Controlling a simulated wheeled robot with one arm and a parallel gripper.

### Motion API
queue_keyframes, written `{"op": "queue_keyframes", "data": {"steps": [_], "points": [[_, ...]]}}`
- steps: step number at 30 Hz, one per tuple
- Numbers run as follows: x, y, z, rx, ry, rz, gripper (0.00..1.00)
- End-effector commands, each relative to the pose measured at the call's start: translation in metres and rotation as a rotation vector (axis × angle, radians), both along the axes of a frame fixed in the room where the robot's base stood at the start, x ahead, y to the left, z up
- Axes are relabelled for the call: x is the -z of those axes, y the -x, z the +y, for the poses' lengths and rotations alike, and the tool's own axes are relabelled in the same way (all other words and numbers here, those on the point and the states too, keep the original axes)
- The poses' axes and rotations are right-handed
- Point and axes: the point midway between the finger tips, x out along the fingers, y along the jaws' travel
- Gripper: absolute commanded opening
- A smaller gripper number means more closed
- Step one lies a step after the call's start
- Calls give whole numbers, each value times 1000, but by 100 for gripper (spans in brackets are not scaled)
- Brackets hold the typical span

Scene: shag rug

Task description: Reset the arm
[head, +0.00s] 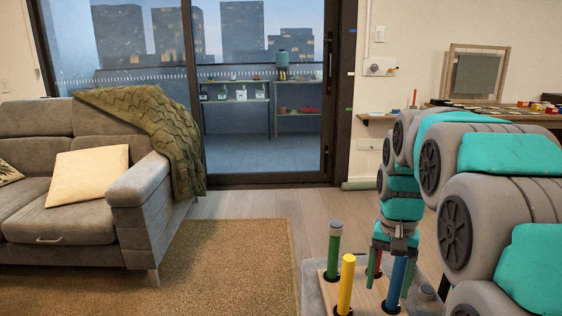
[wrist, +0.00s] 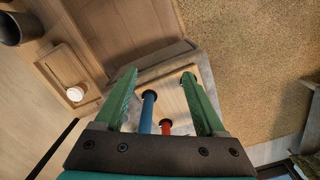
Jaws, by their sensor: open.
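My arm comes in from the right in the head view, with my gripper (head: 388,285) pointing down over a light wooden peg board (head: 362,302). In the wrist view my gripper (wrist: 160,85) has its two green fingers spread wide apart. A blue peg (head: 395,280) and a red peg (wrist: 166,127) show between the fingers in the picture; I cannot tell whether they touch them. The blue peg also shows in the wrist view (wrist: 147,112). A yellow peg (head: 346,282) and a green peg (head: 333,256) stand upright at the board's left side.
A grey sofa (head: 75,225) with a cushion (head: 88,175) and green throw (head: 150,120) stands left. A tan shag rug (head: 220,270) covers the floor before it. A desk (head: 515,115) with small items stands at the back right, behind my arm. Bare floor (head: 270,205) lies towards the glass door.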

Motion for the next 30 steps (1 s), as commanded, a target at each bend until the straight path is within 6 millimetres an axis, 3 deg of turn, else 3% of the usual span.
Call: {"op": "queue_keyframes", "data": {"steps": [1, 9, 18, 24, 30], "points": [[0, 19, 9, -31, -1, 3, 72], [21, 113, 44, -202, -19, 40, 72], [60, 213, 64, -382, -45, 82, 72], [78, 252, 69, -449, -52, 96, 72], [82, 259, 70, -464, -54, 101, 72]]}}
